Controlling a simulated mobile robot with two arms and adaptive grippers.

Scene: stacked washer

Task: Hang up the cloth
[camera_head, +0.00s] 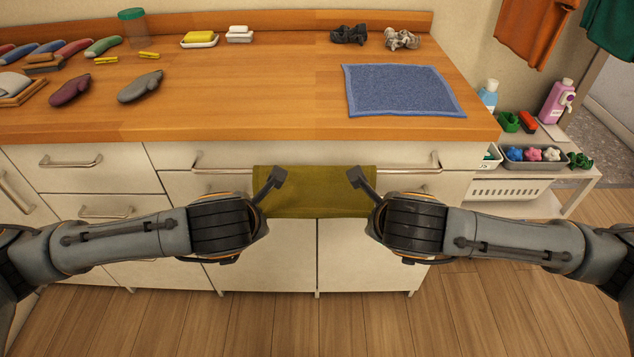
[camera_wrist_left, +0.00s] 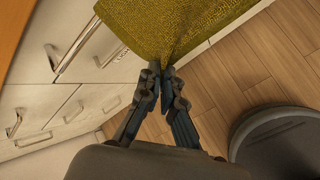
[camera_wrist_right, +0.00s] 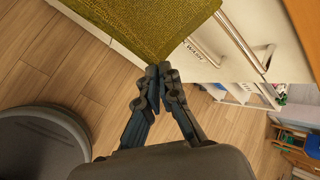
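The olive-green cloth (camera_head: 315,195) is spread between my two grippers in front of the drawer with the long bar handle (camera_head: 408,170). The cloth hides the middle of that handle, and I cannot tell whether it lies over the bar or only in front. My left gripper (camera_head: 277,176) is shut at the cloth's left side; in the left wrist view the cloth (camera_wrist_left: 175,25) gathers into folds at its fingertips (camera_wrist_left: 161,70). My right gripper (camera_head: 357,176) is shut at the right side; in the right wrist view the cloth (camera_wrist_right: 150,20) meets its fingertips (camera_wrist_right: 158,70).
The wooden counter (camera_head: 260,100) bears a blue mat (camera_head: 400,90), mitts (camera_head: 140,87), soap dishes (camera_head: 200,40) and a jar (camera_head: 133,28). A low white shelf (camera_head: 520,200) with bottles and baskets stands at the right. Orange and green cloths (camera_head: 535,30) hang above it. The floor is clear.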

